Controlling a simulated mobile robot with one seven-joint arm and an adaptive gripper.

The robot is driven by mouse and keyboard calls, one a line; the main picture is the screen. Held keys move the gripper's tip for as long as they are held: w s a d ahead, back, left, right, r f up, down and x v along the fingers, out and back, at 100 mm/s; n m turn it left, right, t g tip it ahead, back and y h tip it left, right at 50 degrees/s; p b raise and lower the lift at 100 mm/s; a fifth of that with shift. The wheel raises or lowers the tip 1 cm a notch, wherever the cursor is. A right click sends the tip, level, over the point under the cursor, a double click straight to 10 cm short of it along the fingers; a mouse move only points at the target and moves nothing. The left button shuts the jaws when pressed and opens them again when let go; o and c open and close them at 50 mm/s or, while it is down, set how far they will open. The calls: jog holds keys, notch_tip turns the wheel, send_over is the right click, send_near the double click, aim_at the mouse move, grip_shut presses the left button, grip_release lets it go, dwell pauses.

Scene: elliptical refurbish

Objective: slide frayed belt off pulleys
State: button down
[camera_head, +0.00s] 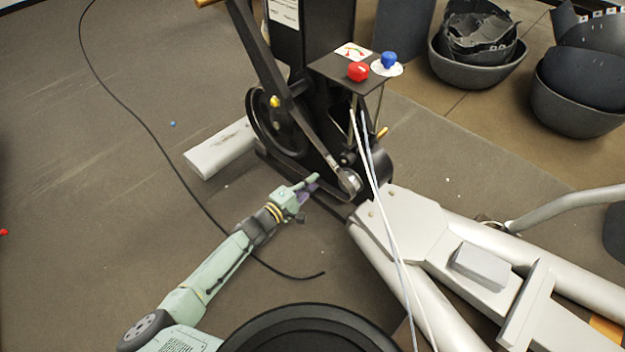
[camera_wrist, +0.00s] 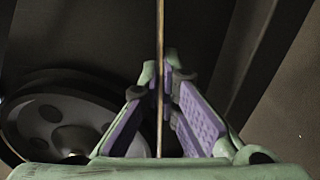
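In the wrist view a thin brown strip, seen edge-on and apparently the belt (camera_wrist: 160,40), runs straight down the picture between the fingers of my gripper (camera_wrist: 165,82). The purple-padded fingers flank it closely at their tips. Whether both pads press on it is unclear. A dark wheel with round holes, apparently a pulley (camera_wrist: 60,125), lies to the left. In the head view my gripper (camera_head: 315,184) reaches low against the elliptical's dark drive section. The large wheel (camera_head: 264,125) is above and left of it, and a small round hub (camera_head: 351,181) is to its right. The belt is not clear there.
A slanted crank arm (camera_head: 300,110) crosses the wheel. A small shelf (camera_head: 340,68) holds a red knob (camera_head: 358,72) and a blue knob (camera_head: 388,60). White cables (camera_head: 378,200) hang at the right. Bins (camera_head: 475,70) stand at the back right. Open floor with a black cord (camera_head: 165,155) lies left.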

jog(key=shift+p+v, duration=0.5)
jog(key=shift+v, duration=0.55)
dwell(1.8)
jog(key=p+v, duration=0.2)
jog(key=v, duration=0.9)
jog(key=shift+s+a, duration=0.25)
dwell(0.7)
